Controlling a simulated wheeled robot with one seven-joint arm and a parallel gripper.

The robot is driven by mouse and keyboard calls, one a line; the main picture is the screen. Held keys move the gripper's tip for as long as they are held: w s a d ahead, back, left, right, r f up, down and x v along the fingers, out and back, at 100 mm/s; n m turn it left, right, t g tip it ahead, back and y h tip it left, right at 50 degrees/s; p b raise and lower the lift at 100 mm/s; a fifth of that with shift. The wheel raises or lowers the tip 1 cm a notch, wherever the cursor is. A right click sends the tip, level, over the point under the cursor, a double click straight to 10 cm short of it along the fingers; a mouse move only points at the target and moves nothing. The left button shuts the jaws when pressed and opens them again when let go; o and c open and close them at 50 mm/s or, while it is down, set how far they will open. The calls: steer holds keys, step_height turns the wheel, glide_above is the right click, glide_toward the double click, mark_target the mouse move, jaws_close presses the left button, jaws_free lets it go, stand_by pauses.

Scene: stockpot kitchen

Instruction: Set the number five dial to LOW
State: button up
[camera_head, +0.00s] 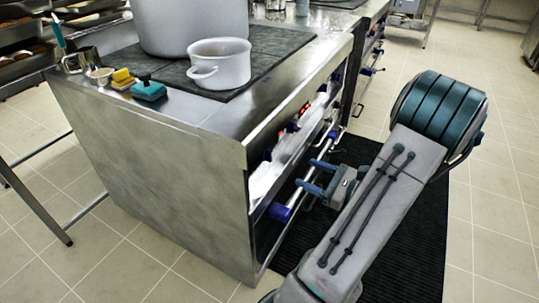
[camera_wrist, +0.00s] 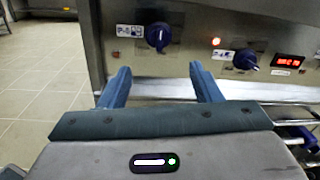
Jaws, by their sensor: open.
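My gripper (camera_head: 314,178) is at the front of the steel stove, near its control panel. In the wrist view its two blue fingers (camera_wrist: 160,82) are spread apart with nothing between them. A dark blue dial (camera_wrist: 158,37) with a label plate to its left is on the panel (camera_wrist: 190,18), ahead of the gap between the fingers and apart from them. A second blue dial (camera_wrist: 245,59) sits further right beside another label. The label writing is too small to read, so I cannot tell which dial is number five.
An orange-red light (camera_wrist: 215,42) and a red display (camera_wrist: 288,62) are on the panel. A steel rail (camera_wrist: 290,122) runs along the front. A white pot (camera_head: 221,66) and a large stockpot (camera_head: 188,22) stand on the stove top. A black mat (camera_head: 405,240) lies on the floor.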

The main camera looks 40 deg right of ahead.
mark_target(271, 157)
steer(key=b+x, duration=0.2)
steer(key=x, duration=1.1)
steer(key=shift+s, duration=0.1)
steer(key=shift+c, duration=0.2)
steer(key=c, duration=0.9)
